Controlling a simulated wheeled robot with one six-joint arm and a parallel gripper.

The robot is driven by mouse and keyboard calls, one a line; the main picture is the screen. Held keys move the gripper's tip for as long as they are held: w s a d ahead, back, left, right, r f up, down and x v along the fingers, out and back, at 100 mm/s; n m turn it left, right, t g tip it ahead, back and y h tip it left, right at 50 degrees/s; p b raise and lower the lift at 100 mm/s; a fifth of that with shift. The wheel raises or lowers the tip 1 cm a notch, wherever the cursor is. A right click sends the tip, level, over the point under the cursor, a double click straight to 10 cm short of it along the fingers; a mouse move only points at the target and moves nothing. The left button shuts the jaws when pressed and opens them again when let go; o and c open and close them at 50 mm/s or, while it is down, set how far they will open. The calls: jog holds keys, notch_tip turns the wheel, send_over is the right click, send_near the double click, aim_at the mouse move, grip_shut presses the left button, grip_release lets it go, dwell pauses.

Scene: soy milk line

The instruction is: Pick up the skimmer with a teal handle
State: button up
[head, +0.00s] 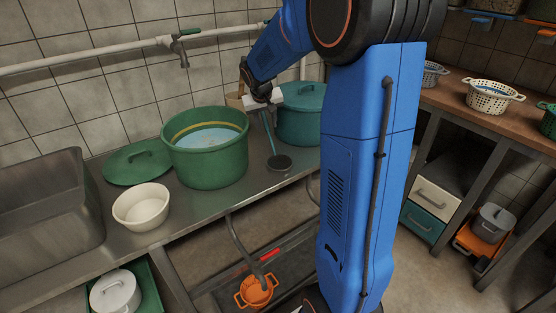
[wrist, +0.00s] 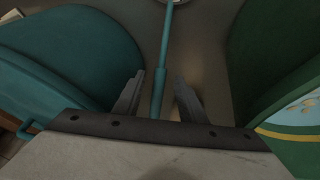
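The skimmer has a long thin teal handle (head: 268,133) and a dark round head (head: 279,162) on the metal counter near its front edge. My gripper (head: 263,104) is over the handle's far end, between the green and teal pots. In the wrist view, the teal handle (wrist: 163,68) runs between the two fingers of my gripper (wrist: 158,95), closer to the left finger. The fingers are apart, with a clear gap on the right side of the handle. Only the edge of the skimmer's head shows at the top there.
An open green pot (head: 206,168) with pale liquid stands left of my gripper. A lidded teal pot (head: 303,125) stands right. Both are close to the fingers. A green lid (head: 137,163), white bowl (head: 142,208) and sink (head: 45,215) are farther left. A pipe (head: 120,47) runs along the wall.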

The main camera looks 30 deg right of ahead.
aim_at(267, 126)
jog(key=x, duration=0.3)
jog(key=shift+d+f, duration=0.1)
grip_shut()
notch_tip(267, 126, up, 10)
jog(key=shift+r, duration=0.1)
jog(key=c, duration=0.6)
grip_release()
jog(key=shift+c, duration=0.2)
grip_shut()
